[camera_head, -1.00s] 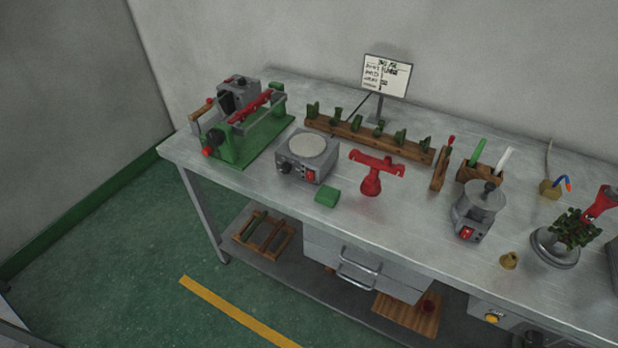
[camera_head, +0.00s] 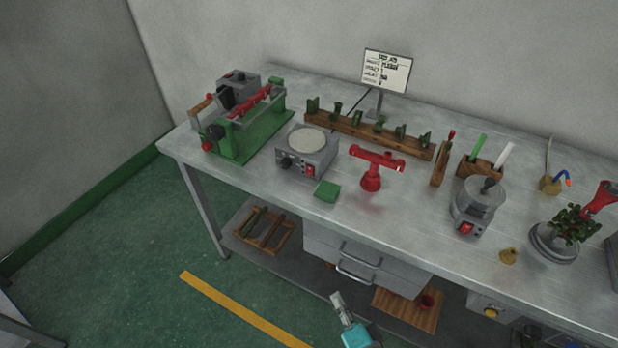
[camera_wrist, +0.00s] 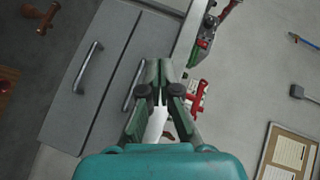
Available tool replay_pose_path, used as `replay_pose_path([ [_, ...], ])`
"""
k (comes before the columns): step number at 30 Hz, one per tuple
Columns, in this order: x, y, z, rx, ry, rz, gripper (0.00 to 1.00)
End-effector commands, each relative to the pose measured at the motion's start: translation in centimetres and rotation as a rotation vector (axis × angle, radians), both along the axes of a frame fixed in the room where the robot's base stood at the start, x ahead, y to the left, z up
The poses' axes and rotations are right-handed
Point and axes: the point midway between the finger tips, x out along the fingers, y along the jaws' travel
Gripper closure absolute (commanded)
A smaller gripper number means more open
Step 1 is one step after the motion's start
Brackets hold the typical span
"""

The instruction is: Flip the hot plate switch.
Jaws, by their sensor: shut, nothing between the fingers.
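The hot plate (camera_head: 312,159) is a grey box with a round pale top, standing on the metal bench left of centre in the head view. Its red switch (camera_head: 310,170) is on the front face, right of a black knob (camera_head: 286,163). I cannot tell the switch's position. My gripper (camera_head: 337,298) shows at the bottom of the head view, in front of the bench's drawers and well apart from the hot plate. In the wrist view its green fingers (camera_wrist: 159,66) are shut and empty. I cannot surely pick out the hot plate in the wrist view.
A green block (camera_head: 326,191) and a red stand (camera_head: 371,180) are near the hot plate. A green-based machine (camera_head: 240,145) stands to its left and a wooden rack (camera_head: 365,134) behind. Drawers with handles (camera_head: 355,272) hang under the bench top. Green floor lies open in front.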

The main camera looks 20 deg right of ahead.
Motion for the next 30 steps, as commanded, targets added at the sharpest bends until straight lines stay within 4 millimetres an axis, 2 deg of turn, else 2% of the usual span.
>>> replay_pose_path([
  [1, 1.6, 0.3, 0.2, 0.053, -0.005, -0.011, 1.0],
  [11, 11.0, 2.1, 1.9, 0.459, 0.0, -0.104, 1.0],
  [21, 20.1, 4.3, 6.0, 0.876, -0.004, -0.198, 1.0],
  [25, 22.6, 5.0, 7.5, 0.999, -0.007, -0.225, 1.0],
  [30, 24.4, 5.5, 8.7, 1.096, -0.008, -0.246, 1.0],
])
